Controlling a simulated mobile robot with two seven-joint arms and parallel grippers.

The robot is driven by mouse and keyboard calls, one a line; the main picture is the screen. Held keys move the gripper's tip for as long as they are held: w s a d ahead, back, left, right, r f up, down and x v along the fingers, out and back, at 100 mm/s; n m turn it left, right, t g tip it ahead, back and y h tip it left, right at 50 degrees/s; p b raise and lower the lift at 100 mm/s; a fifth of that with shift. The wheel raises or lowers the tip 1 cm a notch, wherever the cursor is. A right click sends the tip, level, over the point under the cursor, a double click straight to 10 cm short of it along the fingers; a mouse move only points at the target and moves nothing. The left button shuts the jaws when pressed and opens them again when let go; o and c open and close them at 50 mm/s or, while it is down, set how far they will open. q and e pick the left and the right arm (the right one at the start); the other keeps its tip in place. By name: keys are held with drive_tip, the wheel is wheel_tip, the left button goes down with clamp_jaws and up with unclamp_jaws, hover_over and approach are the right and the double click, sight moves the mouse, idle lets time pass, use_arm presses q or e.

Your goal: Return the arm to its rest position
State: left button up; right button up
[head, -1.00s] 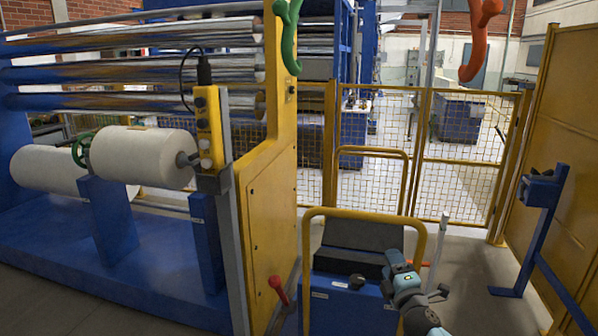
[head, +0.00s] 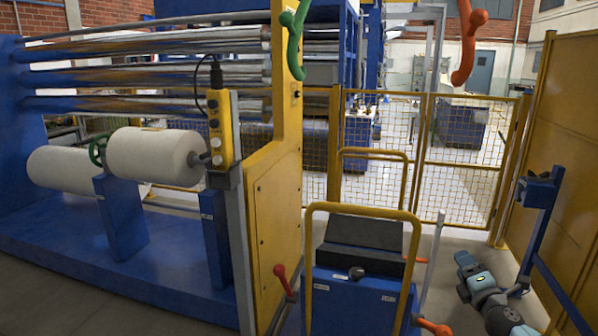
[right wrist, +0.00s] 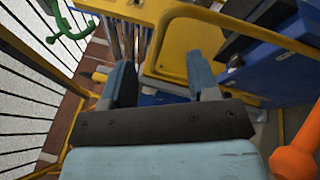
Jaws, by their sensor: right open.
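My right gripper (head: 466,264) is low at the right of the head view, to the right of the blue console and above the grey floor. In the right wrist view its two blue-grey fingers (right wrist: 158,82) stand apart, with nothing held between them. My right arm comes in from the lower right. My left gripper is in neither view now.
The blue console (head: 345,308) with a yellow rail (head: 362,208) stands left of my right arm. An orange-ended lever (head: 434,327) sticks out beside it. A blue stand (head: 538,192) and yellow panel (head: 570,130) are at right. A mesh fence (head: 460,190) stands behind.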

drive_tip(key=s+a+f+m+g, duration=0.2)
drive_tip(key=s+a+f+m, duration=0.15)
drive_tip(key=s+f, duration=0.6)
drive_tip(key=s+a+f+m+g, duration=0.25)
drive_tip(key=s+f+m, duration=0.25)
drive_tip(key=s+f, duration=0.45)
drive_tip(key=s+a+f+m+g+y, duration=0.1)
drive_tip(key=s+a+f+m+g, duration=0.15)
drive_tip(key=s, duration=0.75)
drive_tip(key=s+a+f+m+g+y, duration=0.1)
drive_tip(key=s+a+f+m+g, duration=0.2)
drive_tip(key=s, duration=0.8)
drive_tip(key=w+a+r+m+t, duration=0.1)
drive_tip(key=w+a+r+m, duration=0.15)
drive_tip(key=a+m, duration=0.6)
use_arm(q)
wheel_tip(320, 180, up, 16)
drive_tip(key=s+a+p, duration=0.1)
drive_tip(key=p, duration=2.2)
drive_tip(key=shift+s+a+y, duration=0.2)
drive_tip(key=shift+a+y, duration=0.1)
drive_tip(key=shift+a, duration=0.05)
use_arm(e)
wheel_tip(320, 180, up, 17)
drive_tip(key=s+a+n, duration=0.1)
drive_tip(key=s+n, duration=0.1)
drive_tip(key=shift+r, duration=0.2)
